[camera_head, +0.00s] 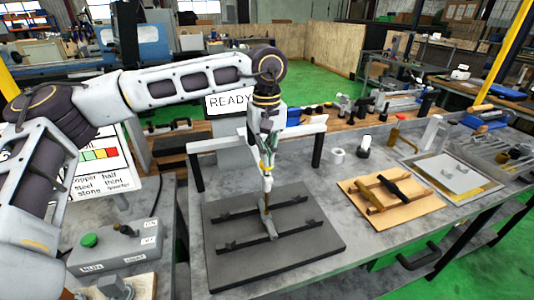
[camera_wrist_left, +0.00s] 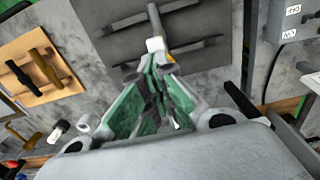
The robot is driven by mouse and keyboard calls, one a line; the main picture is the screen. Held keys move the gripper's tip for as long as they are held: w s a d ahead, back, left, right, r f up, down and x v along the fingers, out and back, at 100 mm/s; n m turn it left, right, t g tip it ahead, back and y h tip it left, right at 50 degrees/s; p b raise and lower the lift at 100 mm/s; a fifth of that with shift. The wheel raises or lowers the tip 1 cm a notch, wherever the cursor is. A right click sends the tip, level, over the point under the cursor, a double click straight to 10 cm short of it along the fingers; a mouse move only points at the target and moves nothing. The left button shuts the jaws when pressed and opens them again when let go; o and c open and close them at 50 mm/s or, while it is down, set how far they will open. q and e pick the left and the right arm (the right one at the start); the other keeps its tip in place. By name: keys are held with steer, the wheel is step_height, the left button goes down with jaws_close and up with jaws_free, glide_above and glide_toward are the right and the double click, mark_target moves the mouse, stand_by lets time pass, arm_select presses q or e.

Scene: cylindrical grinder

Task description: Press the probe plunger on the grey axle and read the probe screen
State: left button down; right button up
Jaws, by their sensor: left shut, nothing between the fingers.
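The grey axle (camera_head: 268,224) lies across two dark rails on the dark grey plate (camera_head: 315,258). The probe plunger (camera_head: 267,183), with a white cap and a brass-coloured stem, stands upright over the axle below the white gantry bar. The lower tip seems to meet the axle, but I cannot tell contact for sure. My left gripper (camera_head: 267,160) points down, shut and empty, its fingertips at the white cap. The wrist view also shows the cap (camera_wrist_left: 155,45) just beyond the fingertips (camera_wrist_left: 158,62). The probe screen (camera_head: 229,101) behind reads READY. My right gripper is not in view.
The gantry's white bar (camera_head: 305,131) and dark legs flank my gripper. A wooden board (camera_head: 415,213) with a brass and a black axle lies to the right. A grey box (camera_head: 120,252) with a green button and a sign (camera_head: 110,165) with coloured bars stand at the left.

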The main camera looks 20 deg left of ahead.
arm_select(q)
steer(key=shift+f, duration=0.5)
stand_by(1.0)
steer(key=shift+r+p, duration=1.8)
steer(key=shift+r, duration=2.25)
